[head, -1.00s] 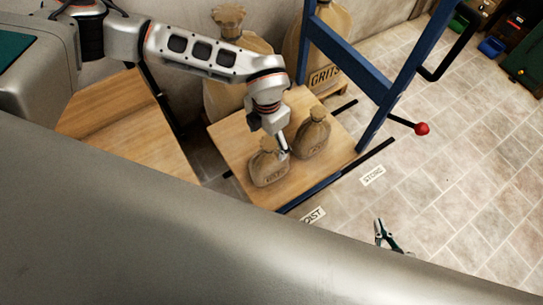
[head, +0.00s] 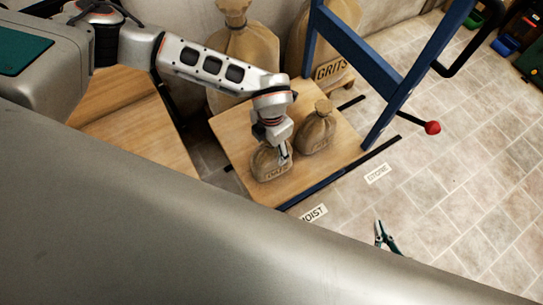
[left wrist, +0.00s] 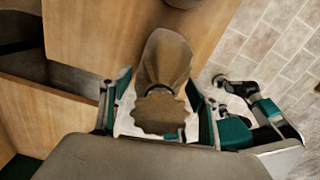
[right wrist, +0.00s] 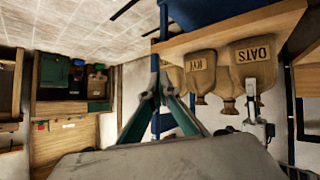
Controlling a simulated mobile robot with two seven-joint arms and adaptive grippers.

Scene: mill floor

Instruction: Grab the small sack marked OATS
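The small sack marked OATS (head: 268,168) stands on the wooden platform at the left of another small sack (head: 317,133). Its label reads upside down in the right wrist view (right wrist: 250,62). My left gripper (head: 283,158) is at the top of the OATS sack, pointing down, and hides part of it. In the left wrist view its fingers (left wrist: 162,108) are apart, one on each side of the sack's gathered neck (left wrist: 160,112). I see a gap, no clear grip. My right gripper (head: 380,222) is away over the floor; its fingertips (right wrist: 158,90) meet, with nothing held.
Two big sacks, one marked GRITS (head: 330,70), stand behind the platform (head: 235,125). A blue frame (head: 355,45) with a red-knobbed lever (head: 432,127) rises at the platform's right. Floor labels lie before it. Tiled floor to the right is mostly clear.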

